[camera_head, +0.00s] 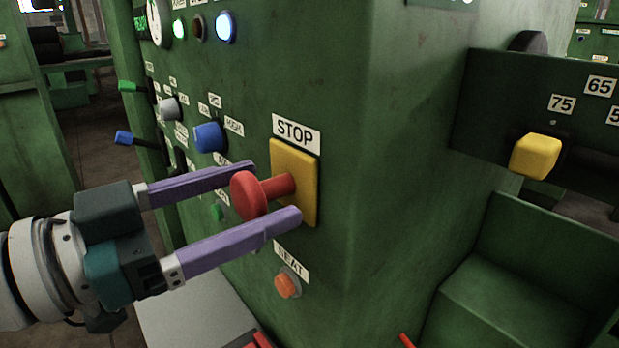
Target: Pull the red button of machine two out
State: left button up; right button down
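The red button (247,196) is a mushroom-shaped knob on a red stem, standing out from a yellow plate (308,190) under a "STOP" label (296,132). The plate is on the corner side of the green machine (330,250). My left gripper (273,190) comes in from the left with its two purple fingers apart, one above and behind the button, the other below and in front. The button's head lies between the fingers. I cannot tell for sure whether either finger touches it. My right gripper is not in view.
Blue and grey knobs (209,137) and levers (137,139) are on the panel at left, behind the upper finger. A yellow knob (536,156) stands on a dark part at right. Space in front of the panel is free.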

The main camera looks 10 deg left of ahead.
pick_arm(q)
jog(key=shift+o, duration=0.2)
jog(key=shift+s+a+f, duration=0.1)
jog(key=shift+s+a, duration=0.15)
jog(key=shift+s, duration=0.05)
jog(key=v, duration=0.9)
